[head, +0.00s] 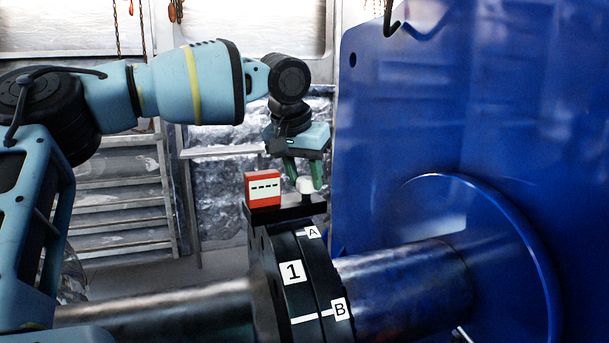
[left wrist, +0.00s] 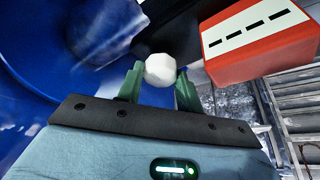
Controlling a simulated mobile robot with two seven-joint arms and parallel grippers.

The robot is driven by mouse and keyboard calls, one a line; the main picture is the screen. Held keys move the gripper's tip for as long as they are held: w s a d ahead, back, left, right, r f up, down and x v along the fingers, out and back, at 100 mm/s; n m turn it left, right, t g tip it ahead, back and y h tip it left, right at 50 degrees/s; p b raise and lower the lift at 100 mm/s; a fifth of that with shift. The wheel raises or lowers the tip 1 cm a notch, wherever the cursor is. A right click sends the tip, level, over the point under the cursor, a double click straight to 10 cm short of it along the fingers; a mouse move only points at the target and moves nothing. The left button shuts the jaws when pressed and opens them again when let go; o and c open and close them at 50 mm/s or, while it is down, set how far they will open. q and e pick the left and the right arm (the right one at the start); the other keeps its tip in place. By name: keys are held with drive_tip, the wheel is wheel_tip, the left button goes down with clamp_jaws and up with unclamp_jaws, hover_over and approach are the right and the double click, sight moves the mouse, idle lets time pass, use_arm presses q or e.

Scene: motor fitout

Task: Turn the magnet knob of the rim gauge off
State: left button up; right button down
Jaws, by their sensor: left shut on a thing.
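The rim gauge (head: 263,189) is a red box with a pale display showing dashes. It sits on a black base on top of the dark coupling rim, and it also shows in the left wrist view (left wrist: 262,38). Its white magnet knob (head: 305,186) stands on the base to the right of the box. In the left wrist view the knob (left wrist: 160,70) is faceted and lies between my green fingertips. My left gripper (head: 304,175) points down from above and is shut on the knob. My right gripper is not in view.
The dark coupling (head: 290,271) carries labels 1, A and B. A steel shaft (head: 405,285) runs right into a large blue housing (head: 440,110) close to my left gripper. Metal shelving (head: 120,200) stands behind on the left.

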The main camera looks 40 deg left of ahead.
use_arm(q)
drive_tip(key=shift+n+y, duration=0.3)
drive_tip(key=shift+n, duration=0.5)
drive_tip(key=o, duration=1)
drive_tip(key=v, duration=0.7)
drive_tip(key=shift+d+r, duration=0.15)
drive_tip(key=shift+r, duration=0.2)
drive_tip(key=shift+s, duration=0.1)
